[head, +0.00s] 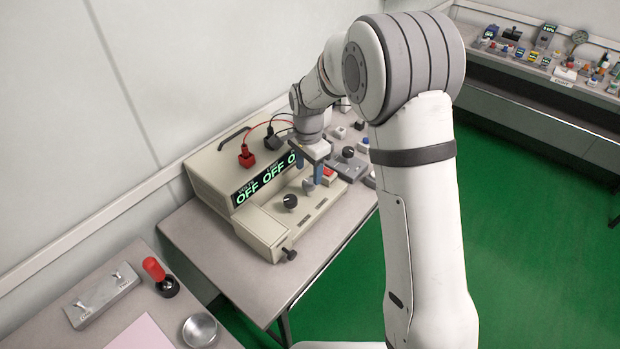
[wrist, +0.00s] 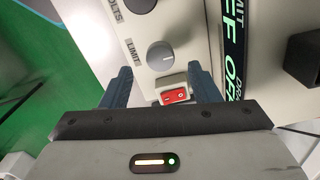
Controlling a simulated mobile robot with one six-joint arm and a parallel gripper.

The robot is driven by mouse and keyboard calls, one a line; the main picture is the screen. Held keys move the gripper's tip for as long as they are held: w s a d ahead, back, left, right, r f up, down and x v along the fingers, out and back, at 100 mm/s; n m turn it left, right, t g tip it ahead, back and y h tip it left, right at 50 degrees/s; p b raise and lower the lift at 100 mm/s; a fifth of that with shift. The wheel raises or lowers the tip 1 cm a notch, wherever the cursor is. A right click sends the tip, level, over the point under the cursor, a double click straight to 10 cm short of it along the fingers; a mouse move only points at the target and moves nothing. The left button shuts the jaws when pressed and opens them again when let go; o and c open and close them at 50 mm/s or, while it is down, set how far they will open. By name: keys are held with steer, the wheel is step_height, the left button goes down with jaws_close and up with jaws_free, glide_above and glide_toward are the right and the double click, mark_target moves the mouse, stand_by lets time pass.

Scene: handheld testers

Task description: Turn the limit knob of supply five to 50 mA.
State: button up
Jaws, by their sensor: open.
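The beige supply (head: 222,160) stands on the table, its dark display (head: 262,182) reading OFF in green. The grey round limit knob (wrist: 161,55) sits on its panel beside the printed word LIMIT, with a light pointer line on its face. It also shows in the head view (head: 308,186). My gripper (wrist: 161,69) is open, with one blue finger on each side of the knob and clear space between. In the head view my gripper (head: 311,170) hangs over the panel, pointing down. Whether the fingertips are at knob height I cannot tell. No supply number is readable.
A red rocker switch (wrist: 174,97) sits close to the knob, between my fingers. A black knob (head: 290,201) is on the same panel. Red (head: 246,156) and black (head: 274,141) plugs with cables rise behind the display. Small testers (head: 348,153) crowd the right side.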

mark_target(309, 182)
steer(key=shift+f, duration=2.1)
steer(key=shift+c, duration=0.5)
steer(key=c, duration=0.9)
